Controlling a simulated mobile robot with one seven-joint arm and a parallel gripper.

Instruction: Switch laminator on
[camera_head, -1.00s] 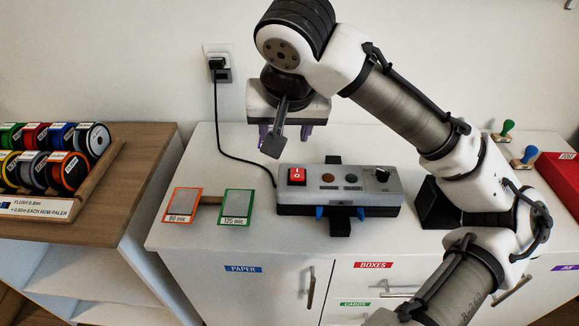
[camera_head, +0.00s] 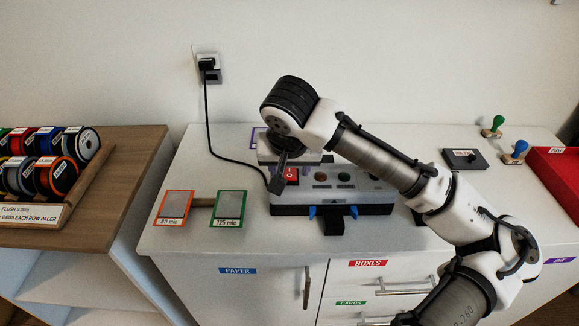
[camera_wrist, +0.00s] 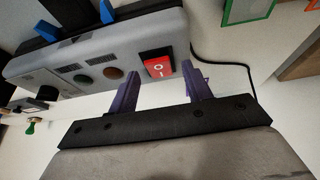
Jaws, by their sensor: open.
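The laminator (camera_head: 360,197) is a grey box with a dark base and blue guides, standing on the white cabinet top. Its red rocker switch (camera_wrist: 158,67), marked O and I, sits at one end of its panel. The switch is partly hidden in the head view (camera_head: 291,175). Which way the rocker is tipped I cannot tell. My gripper (camera_wrist: 161,71) is open and empty, with its purple fingers either side of the switch in the wrist view. Whether they touch the laminator is unclear. A dull orange lamp (camera_wrist: 114,73) and a green lamp (camera_wrist: 83,79) are beside the switch.
A black cable runs from the wall socket (camera_head: 207,67) behind the laminator. Orange (camera_head: 174,207) and green (camera_head: 230,207) framed pouch cards lie left. A spool rack (camera_head: 45,175), a dark box (camera_head: 464,158), stamps (camera_head: 515,152) and a red tray (camera_head: 560,172) stand around.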

